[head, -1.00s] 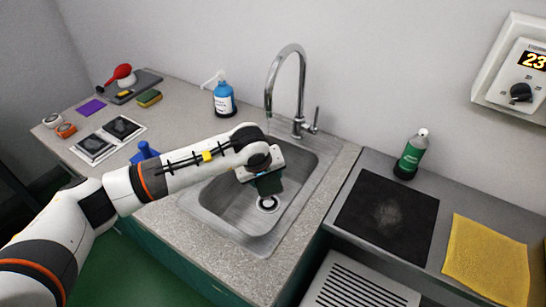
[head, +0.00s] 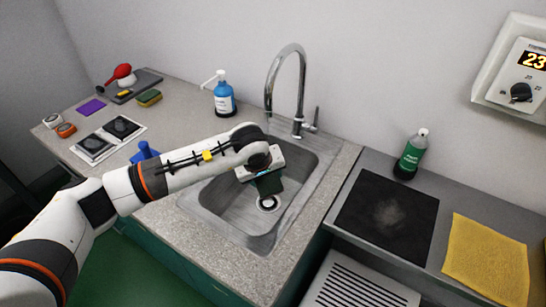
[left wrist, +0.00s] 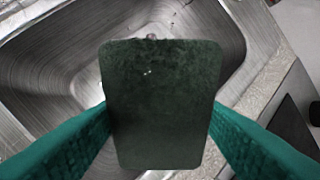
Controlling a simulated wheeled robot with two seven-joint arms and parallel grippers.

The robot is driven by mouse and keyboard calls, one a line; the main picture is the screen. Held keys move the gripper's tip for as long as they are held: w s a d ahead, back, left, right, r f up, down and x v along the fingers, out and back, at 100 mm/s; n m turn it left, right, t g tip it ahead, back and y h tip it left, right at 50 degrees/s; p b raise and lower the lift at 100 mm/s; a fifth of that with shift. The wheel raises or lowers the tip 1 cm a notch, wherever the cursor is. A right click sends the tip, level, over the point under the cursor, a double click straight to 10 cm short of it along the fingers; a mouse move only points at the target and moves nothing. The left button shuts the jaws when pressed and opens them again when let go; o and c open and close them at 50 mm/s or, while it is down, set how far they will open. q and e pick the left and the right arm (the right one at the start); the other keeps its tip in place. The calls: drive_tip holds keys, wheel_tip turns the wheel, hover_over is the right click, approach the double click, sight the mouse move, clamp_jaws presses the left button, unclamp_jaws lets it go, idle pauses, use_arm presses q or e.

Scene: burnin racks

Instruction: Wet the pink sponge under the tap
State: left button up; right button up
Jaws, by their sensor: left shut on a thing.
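My left gripper (head: 262,177) is over the sink basin (head: 225,212), below and slightly in front of the tap (head: 300,85). It is shut on a sponge (head: 268,184), which shows only a dark green face; no pink is visible. In the left wrist view the sponge (left wrist: 160,110) sits between the two teal fingers, with small pale specks on its face and a clear blob at its top edge. The tap's lever (head: 316,118) stands at its right. I cannot clearly tell whether water is running. My right gripper is not in view.
A blue pump bottle (head: 223,98) stands behind the sink. A green-and-yellow sponge (head: 149,98) and a purple flat piece (head: 93,107) lie at the far left. At right are a green bottle (head: 411,155), a black mat (head: 388,215) and a yellow cloth (head: 487,260).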

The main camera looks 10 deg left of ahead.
sight(260, 180)
use_arm(q)
drive_tip(key=shift+s+r+p, duration=0.35)
drive_tip(key=shift+s+r, duration=0.15)
drive_tip(key=shift+s+a+r+p, duration=0.1)
drive_tip(key=shift+s+r+p, duration=0.25)
drive_tip(key=shift+s+r, duration=0.55)
drive_tip(key=shift+s+r+p, duration=0.35)
drive_tip(key=shift+s+r, duration=0.25)
drive_tip(key=shift+s, duration=0.55)
